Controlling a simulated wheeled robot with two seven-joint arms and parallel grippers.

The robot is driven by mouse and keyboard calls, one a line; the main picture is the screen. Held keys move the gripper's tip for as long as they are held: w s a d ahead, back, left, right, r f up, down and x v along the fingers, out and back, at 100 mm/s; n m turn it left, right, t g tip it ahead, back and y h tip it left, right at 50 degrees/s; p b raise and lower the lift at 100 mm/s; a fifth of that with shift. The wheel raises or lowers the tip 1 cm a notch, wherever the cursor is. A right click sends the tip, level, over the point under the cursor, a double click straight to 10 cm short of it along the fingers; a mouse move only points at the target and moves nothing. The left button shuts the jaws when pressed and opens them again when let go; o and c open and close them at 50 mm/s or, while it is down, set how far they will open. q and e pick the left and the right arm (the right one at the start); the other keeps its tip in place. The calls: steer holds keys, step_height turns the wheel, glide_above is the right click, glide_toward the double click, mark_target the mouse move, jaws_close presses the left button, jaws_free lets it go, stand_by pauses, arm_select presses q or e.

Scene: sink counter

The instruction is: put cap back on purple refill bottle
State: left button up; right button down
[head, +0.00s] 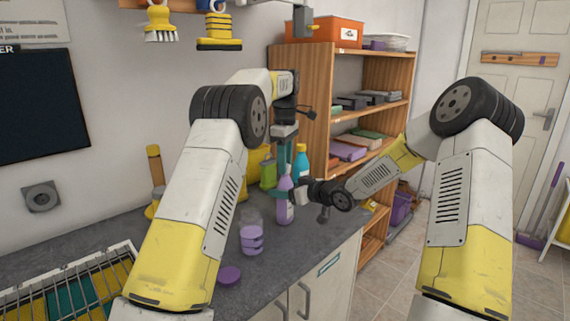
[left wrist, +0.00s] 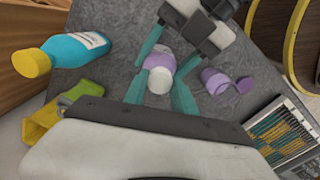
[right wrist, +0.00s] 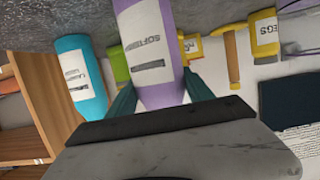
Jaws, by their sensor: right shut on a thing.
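The purple refill bottle (head: 284,208) stands upright on the grey counter; its printed side shows in the right wrist view (right wrist: 150,55). My right gripper (head: 300,192) is shut on its body from the right. My left gripper (head: 284,152) is above the bottle, pointing down. In the left wrist view its teal fingers (left wrist: 161,88) are apart on either side of a round white top (left wrist: 159,80) at the bottle's upper end. I cannot tell whether this top is a separate cap or whether the fingers touch it. A flat purple lid (head: 229,275) lies on the counter.
A clear cup with purple contents (head: 251,240) stands left of the bottle, near the lid. A blue bottle (head: 301,162) and yellow-green containers (head: 267,172) stand behind. A wire rack (head: 75,290) is at the front left. A wooden shelf (head: 300,95) rises beyond the counter's end.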

arm_select(q)
jaws_close()
steer(key=m, duration=2.4)
steer(key=shift+m, duration=0.3)
steer(key=o, duration=0.7)
jaws_free()
steer(key=shift+c, duration=0.2)
steer(key=shift+r, duration=3.7)
